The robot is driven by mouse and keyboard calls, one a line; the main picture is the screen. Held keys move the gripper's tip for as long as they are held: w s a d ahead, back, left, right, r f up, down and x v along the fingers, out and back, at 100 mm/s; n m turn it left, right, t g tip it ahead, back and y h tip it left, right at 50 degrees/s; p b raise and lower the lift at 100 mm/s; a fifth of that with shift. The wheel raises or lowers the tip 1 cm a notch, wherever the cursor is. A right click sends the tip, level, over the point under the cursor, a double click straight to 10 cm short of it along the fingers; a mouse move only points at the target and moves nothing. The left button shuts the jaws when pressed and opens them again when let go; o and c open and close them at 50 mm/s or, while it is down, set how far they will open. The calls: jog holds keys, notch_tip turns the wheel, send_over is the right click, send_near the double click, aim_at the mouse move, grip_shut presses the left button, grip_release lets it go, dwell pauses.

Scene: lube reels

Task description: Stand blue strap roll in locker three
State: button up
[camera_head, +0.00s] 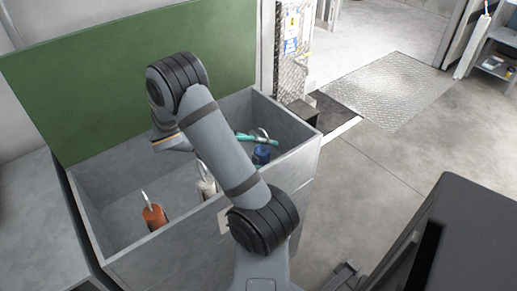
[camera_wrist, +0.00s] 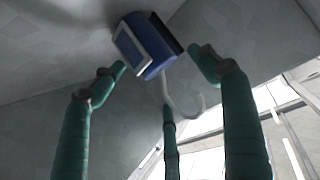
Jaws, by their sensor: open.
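The blue strap roll (camera_head: 261,155) is in the right part of a grey open-topped bin (camera_head: 305,145), with its pale loose tail sticking up. In the wrist view the blue roll (camera_wrist: 158,62) shows a white-edged face, and its tail curves down between the fingers. My gripper (camera_head: 258,140) is at the blue roll, partly hidden behind my arm. In the wrist view its green fingers (camera_wrist: 160,70) are spread open on either side of the roll, with a third finger below. Contact cannot be told. I cannot identify locker three.
An orange roll (camera_head: 154,216) and a white roll (camera_head: 207,186), each with a tail, stand in the same bin. A green panel (camera_head: 130,75) rises behind it. A dark cabinet (camera_head: 470,235) is at right. Open floor (camera_head: 375,165) and a metal plate (camera_head: 385,90) lie beyond the bin.

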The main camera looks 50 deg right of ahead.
jog(key=shift+r+p, duration=0.8)
jog(key=shift+p, duration=0.15)
jog(key=shift+v, duration=2.65)
jog(key=shift+w+f, duration=0.1)
jog(key=shift+f, duration=0.1)
jog(key=x, duration=0.3)
jog(key=b+x, duration=0.1)
jog(key=x, duration=0.2)
jog(key=shift+a+f+b, duration=0.2)
jog(key=shift+f+b, duration=0.1)
jog(key=shift+f, duration=0.1)
jog(key=shift+f+b, duration=0.3)
jog(key=shift+b, duration=0.25)
jog(key=shift+r+p, duration=0.75)
jog(key=shift+p, duration=0.2)
jog(key=shift+f, duration=0.15)
